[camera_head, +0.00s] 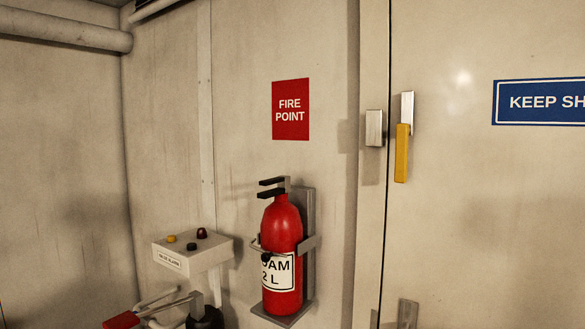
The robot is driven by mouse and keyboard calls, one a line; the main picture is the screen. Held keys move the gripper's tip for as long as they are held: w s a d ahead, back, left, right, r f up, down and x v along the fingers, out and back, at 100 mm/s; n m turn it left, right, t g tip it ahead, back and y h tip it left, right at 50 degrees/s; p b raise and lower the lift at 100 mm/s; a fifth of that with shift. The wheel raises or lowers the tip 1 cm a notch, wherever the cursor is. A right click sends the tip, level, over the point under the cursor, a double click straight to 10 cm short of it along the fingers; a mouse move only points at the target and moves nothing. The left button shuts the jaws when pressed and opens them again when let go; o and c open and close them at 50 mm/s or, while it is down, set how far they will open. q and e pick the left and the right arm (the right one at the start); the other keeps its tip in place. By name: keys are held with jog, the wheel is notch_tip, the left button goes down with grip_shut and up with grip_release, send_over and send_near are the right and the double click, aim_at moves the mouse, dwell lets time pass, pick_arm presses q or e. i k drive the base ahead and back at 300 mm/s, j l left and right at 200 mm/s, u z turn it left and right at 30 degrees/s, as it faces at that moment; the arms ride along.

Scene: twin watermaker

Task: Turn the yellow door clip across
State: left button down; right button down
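The yellow door clip (402,155) is on the pale door at the right. It hangs straight down from a metal plate (407,106) near the door's left edge. A metal block (374,128) is fixed on the frame just left of the door gap. The clip lies wholly on the door side and does not cross the gap to the block. Nothing touches the clip. Neither of my grippers can be made out in this view.
A red foam extinguisher (282,245) hangs in a grey wall bracket left of the door. A small button box (192,250) juts from the wall. A red-ended lever (122,320) shows at the bottom left. A blue sign (540,102) is on the door.

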aim_at(404, 129)
jog(key=j+u, duration=0.1)
jog(key=j, duration=1.4)
jog(key=i, duration=0.05)
